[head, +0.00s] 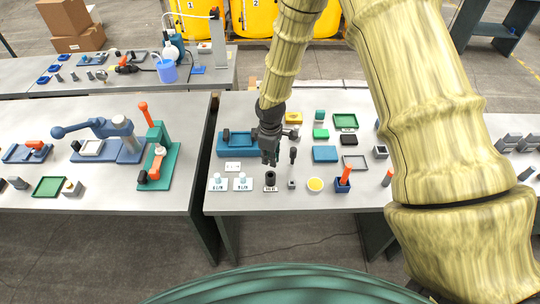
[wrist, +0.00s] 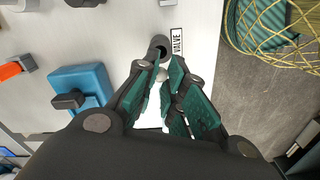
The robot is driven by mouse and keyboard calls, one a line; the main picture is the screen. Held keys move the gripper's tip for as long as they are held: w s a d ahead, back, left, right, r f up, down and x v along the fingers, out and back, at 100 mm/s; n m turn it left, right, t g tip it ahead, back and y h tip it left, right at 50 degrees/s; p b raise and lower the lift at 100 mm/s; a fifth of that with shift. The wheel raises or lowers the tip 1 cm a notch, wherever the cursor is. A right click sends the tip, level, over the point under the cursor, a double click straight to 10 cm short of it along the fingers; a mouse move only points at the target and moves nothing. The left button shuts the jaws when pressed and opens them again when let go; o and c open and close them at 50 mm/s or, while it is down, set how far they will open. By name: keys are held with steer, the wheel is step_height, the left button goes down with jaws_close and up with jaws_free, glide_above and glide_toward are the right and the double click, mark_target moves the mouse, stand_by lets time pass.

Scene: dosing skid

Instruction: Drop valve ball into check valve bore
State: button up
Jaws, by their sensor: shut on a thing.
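The check valve (head: 270,179) is a small dark upright cylinder near the front of the right-hand table, behind a "VALVE" label. In the wrist view the valve (wrist: 158,43) shows its dark round bore just beyond my fingertips. My gripper (head: 269,161) is above the valve, pointing down. In the wrist view my gripper (wrist: 160,70) is shut on a small pale grey ball (wrist: 162,74), held between the teal finger pads. The ball appears outside the bore; the exact gap between them cannot be told. The ball is hidden in the head view.
A blue block fixture (head: 234,145) stands left of my gripper. A dark grey upright tool (head: 292,168) stands close on the right, then a yellow-filled dish (head: 315,184). Two labelled white cards with small pieces (head: 217,183) lie to the left. The table's front edge is close.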

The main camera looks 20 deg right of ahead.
steer(key=shift+f, duration=0.25)
steer(key=shift+f+b, duration=1.5)
steer(key=shift+f, duration=1.3)
steer(key=o, duration=0.8)
step_height(320, 180, up, 12)
